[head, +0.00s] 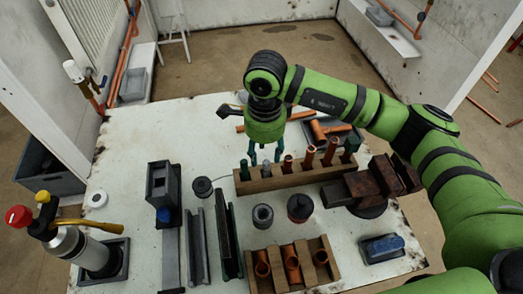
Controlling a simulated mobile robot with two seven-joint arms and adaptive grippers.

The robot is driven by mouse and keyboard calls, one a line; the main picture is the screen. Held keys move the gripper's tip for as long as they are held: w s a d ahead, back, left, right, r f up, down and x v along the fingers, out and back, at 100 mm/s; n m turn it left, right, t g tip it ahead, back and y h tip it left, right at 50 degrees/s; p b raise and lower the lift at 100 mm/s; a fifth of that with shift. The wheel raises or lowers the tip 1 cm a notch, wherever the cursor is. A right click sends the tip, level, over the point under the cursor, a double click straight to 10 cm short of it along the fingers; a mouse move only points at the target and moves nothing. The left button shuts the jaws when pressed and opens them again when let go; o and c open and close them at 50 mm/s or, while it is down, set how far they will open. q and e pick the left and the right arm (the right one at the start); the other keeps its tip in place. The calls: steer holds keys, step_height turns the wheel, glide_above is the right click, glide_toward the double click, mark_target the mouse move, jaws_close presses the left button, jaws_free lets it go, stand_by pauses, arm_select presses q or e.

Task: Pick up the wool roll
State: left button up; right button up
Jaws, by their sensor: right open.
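A short grey roll (262,215) with a hole in its top stands upright on the white table and looks like the wool roll. My right gripper (265,158) points down, open, with nothing seen between its fingers. It is over or just behind the left part of a wooden rack, farther back than the grey roll and apart from it. I cannot tell its exact height. My left gripper is not in view.
The wooden rack (290,178) holds upright copper pieces behind the roll. A dark pot (300,207) stands close on its right, a wooden holder (292,264) in front, and a dark channel (228,240) on its left. A torch (75,245) stands at far left.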

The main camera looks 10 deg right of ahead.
mark_target(266, 162)
steer(key=shift+s+f, duration=0.15)
steer(key=shift+f, duration=0.15)
steer(key=f, duration=0.1)
steer(key=p, duration=0.1)
steer(key=f+p, duration=0.1)
steer(key=shift+s+d+f, duration=0.2)
steer(key=shift+s+f, duration=0.05)
steer(key=shift+f, duration=0.05)
step_height(266, 162, down, 3)
steer(key=shift+w+d+r+p, duration=0.1)
steer(key=shift+w+r+p, duration=0.1)
steer(key=shift+p, duration=0.35)
steer(key=shift+f, duration=0.35)
steer(key=shift+c, duration=0.4)
jaws_close()
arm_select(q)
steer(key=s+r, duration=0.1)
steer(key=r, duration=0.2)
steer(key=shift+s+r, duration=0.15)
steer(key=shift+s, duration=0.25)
